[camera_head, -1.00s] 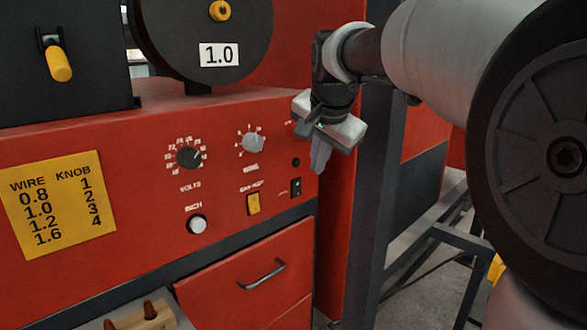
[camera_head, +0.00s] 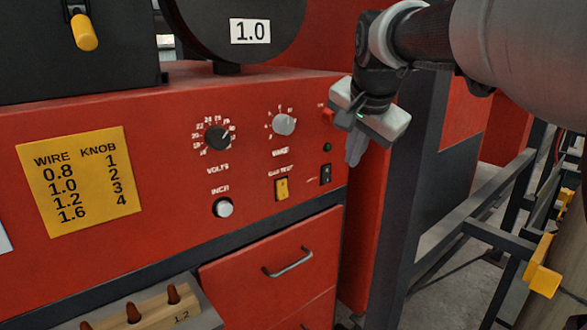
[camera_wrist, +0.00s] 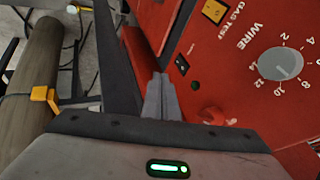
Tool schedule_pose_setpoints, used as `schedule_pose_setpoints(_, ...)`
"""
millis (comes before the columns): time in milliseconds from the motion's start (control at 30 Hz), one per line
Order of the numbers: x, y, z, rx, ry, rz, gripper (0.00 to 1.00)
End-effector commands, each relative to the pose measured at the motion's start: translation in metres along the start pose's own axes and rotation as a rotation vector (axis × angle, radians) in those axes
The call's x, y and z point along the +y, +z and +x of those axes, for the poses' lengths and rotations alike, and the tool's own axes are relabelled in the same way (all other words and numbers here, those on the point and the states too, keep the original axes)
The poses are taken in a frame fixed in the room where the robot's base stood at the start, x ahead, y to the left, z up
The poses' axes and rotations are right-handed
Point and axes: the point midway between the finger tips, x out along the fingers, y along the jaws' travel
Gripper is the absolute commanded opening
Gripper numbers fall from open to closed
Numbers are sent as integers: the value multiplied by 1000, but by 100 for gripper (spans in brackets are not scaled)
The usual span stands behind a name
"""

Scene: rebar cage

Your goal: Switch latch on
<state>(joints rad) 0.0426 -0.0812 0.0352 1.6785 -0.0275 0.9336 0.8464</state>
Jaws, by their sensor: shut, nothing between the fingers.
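The red machine panel (camera_head: 120,235) carries a small black rocker switch (camera_head: 326,174) at its right end. In the wrist view the black switch (camera_wrist: 182,65) is just right of my fingertips. A yellow gas test switch (camera_head: 281,189) sits to its left in the head view. A red button (camera_head: 328,116) and a dark green lamp (camera_head: 327,147) are above the black switch. My gripper (camera_head: 354,155) is shut and empty, in front of the panel's right edge with its fingers pointing down in the head view. No contact with a switch is visible. I cannot tell which part is the latch.
A volts knob (camera_head: 217,138), a wire knob (camera_head: 284,124) and a white inch button (camera_head: 223,208) stick out of the panel. A drawer handle (camera_head: 288,263) juts out below. A dark upright post (camera_head: 412,180) stands right of the machine. A wooden peg block (camera_head: 150,310) lies lower left.

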Motion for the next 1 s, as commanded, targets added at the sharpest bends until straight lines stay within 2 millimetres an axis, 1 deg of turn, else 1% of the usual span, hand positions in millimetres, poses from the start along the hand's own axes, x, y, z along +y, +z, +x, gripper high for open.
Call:
schedule_pose_setpoints(167,1,1,23,-4,4,0,0)
schedule_pose_setpoints(400,2,1,75,-5,5,0,0)
schedule_pose_setpoints(533,1,1,101,-4,4,0,0)
schedule_pose_setpoints(600,-12,1,105,-3,0,-3,0)
schedule_pose_setpoints(733,-26,2,114,-2,0,-1,0)
schedule_pose_setpoints(867,-32,2,118,-1,0,-2,0)
schedule_pose_setpoints(1000,-34,2,120,0,0,0,0)
